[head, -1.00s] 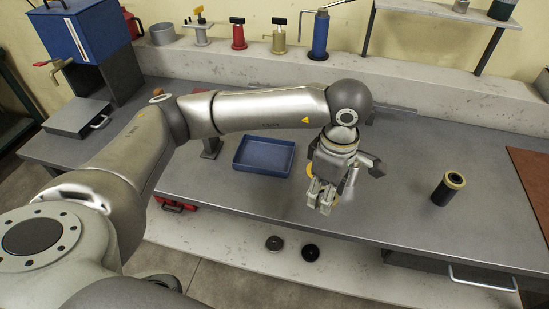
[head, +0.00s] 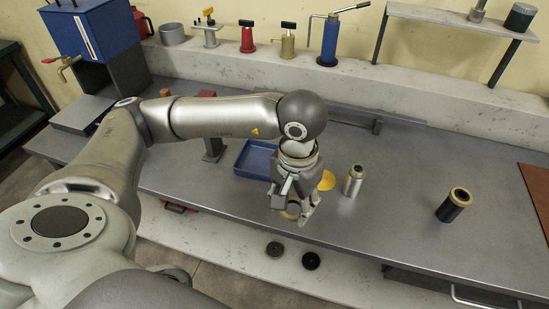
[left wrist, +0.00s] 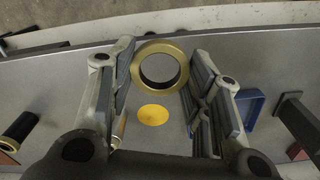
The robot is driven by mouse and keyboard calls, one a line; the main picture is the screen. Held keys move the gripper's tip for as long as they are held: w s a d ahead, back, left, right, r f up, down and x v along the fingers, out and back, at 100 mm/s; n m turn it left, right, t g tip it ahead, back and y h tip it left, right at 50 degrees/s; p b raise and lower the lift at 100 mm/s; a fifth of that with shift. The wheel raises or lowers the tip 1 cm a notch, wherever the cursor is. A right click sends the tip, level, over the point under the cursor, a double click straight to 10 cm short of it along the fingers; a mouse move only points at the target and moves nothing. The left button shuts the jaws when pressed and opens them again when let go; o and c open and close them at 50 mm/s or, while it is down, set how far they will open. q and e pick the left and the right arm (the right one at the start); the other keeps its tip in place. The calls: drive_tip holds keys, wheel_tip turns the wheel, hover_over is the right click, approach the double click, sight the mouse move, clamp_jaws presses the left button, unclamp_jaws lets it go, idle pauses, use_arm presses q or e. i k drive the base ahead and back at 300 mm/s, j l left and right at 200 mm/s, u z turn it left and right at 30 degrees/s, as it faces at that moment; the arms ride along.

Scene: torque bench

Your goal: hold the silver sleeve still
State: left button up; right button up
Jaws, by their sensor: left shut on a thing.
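My left gripper (head: 292,212) is shut around the silver sleeve, whose open, gold-rimmed end (left wrist: 138,68) shows between the fingers in the left wrist view. In the head view only a little of the sleeve (head: 292,211) shows, and the fingers hide most of its side. It is over the front part of the bench; I cannot tell whether it touches the top. A silver cylinder with a narrower neck (head: 353,181) stands upright on the bench, right of the gripper and apart from it. My right gripper is not in view.
A flat yellow disc (head: 327,181) lies between the gripper and the silver cylinder. A black cylinder with a gold rim (head: 455,206) stands to the right. A blue tray (head: 250,160) lies behind and left of the gripper. Two dark round pieces (head: 311,261) lie below the bench's front edge.

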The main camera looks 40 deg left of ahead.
sight(356, 176)
drive_tip(key=i+l+u, duration=0.45)
drive_tip(key=i, duration=0.25)
drive_tip(key=u, duration=0.8)
